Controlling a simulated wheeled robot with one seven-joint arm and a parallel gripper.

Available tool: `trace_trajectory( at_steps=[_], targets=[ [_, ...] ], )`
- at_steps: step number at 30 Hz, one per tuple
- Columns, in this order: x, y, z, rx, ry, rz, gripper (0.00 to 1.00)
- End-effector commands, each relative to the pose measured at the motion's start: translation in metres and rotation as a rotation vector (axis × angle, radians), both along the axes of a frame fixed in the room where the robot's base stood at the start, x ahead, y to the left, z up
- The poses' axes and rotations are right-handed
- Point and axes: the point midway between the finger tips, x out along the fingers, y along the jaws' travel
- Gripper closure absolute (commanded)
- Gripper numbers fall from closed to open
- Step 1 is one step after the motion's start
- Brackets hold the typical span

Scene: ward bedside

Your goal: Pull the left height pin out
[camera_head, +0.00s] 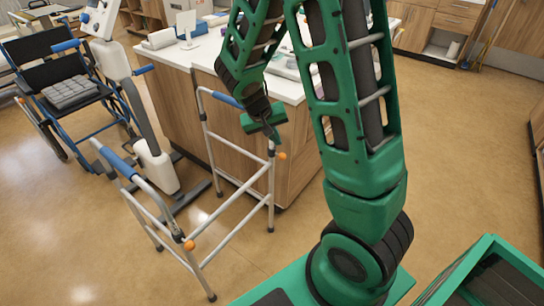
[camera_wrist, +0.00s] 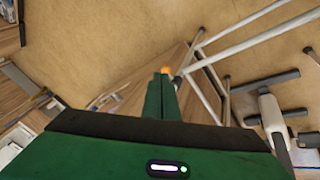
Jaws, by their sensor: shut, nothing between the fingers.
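A grey walking frame (camera_head: 232,195) with blue handgrips stands on the floor. One orange height pin (camera_head: 282,156) is on its leg at the right of the head view. Another orange pin (camera_head: 189,245) is on the near leg, lower left. My gripper (camera_head: 276,139) is shut and empty, pointing down just above the right-hand pin. In the wrist view an orange pin (camera_wrist: 164,70) shows just beyond my shut fingertips (camera_wrist: 166,80), beside the frame's tubes (camera_wrist: 240,32). I cannot tell whether they touch.
A wooden counter (camera_head: 236,150) with a white top stands close behind the walking frame. A wheelchair (camera_head: 75,128) and a grey-and-white lifting device (camera_head: 157,165) are at the left. The floor (camera_head: 450,150) at the right is clear.

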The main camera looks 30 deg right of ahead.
Motion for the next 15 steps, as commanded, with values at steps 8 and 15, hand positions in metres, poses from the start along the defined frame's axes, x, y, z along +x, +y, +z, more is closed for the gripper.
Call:
trace_trajectory(
  at_steps=[8, 15],
  targets=[
    [0.051, 0.035, -0.055, -0.088, -0.055, 0.097, 1.0],
    [0.062, 0.044, -0.068, -0.107, -0.074, 0.12, 1.0]
  ],
)
